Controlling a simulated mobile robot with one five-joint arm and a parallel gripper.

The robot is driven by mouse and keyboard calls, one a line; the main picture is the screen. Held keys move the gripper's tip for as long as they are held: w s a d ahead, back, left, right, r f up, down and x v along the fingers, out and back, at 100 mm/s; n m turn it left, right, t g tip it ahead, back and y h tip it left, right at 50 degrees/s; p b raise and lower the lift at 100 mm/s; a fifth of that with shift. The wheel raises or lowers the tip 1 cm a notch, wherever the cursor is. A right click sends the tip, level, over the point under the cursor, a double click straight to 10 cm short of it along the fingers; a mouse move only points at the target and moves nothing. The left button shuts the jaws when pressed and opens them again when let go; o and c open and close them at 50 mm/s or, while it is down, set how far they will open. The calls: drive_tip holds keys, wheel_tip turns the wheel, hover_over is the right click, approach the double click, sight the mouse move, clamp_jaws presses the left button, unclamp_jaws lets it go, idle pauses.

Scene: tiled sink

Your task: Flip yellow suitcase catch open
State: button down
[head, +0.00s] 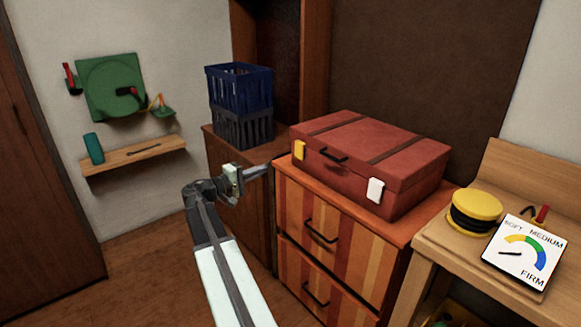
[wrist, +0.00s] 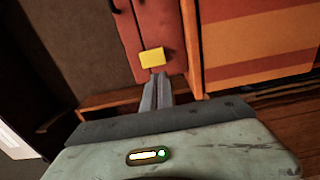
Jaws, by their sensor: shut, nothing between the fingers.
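A red suitcase (head: 415,160) with two dark straps lies closed on a striped drawer cabinet. Its yellow catch (head: 299,150) is on the front face near the left corner, and a white catch (head: 375,190) is further right. My gripper (head: 267,168) is shut and empty, left of and slightly below the yellow catch, pointing toward the suitcase. In the wrist view, the fingertips (wrist: 158,76) appear just below the yellow catch (wrist: 152,57) on the red suitcase (wrist: 163,28). A small gap seems to remain; exact depth is hard to tell.
The striped cabinet (head: 345,250) has dark drawer handles. Blue crates (head: 240,88) stand behind on a brown cabinet. A wooden bench at right holds a yellow and black round object (head: 474,210) and a dial card (head: 522,252). A small shelf (head: 133,155) hangs on the left wall.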

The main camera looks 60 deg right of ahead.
drive_tip(key=x, duration=1.4)
drive_tip(key=shift+d, duration=0.1)
drive_tip(key=shift+d+f, duration=0.1)
drive_tip(key=shift+d, duration=0.05)
drive_tip(key=b, duration=0.3)
approach(298, 156)
drive_tip(key=w+a+f, duration=0.2)
drive_tip(key=a+f, duration=0.1)
drive_tip(key=a, duration=0.3)
drive_tip(key=shift+w+a, duration=0.1)
drive_tip(key=shift+w, duration=0.05)
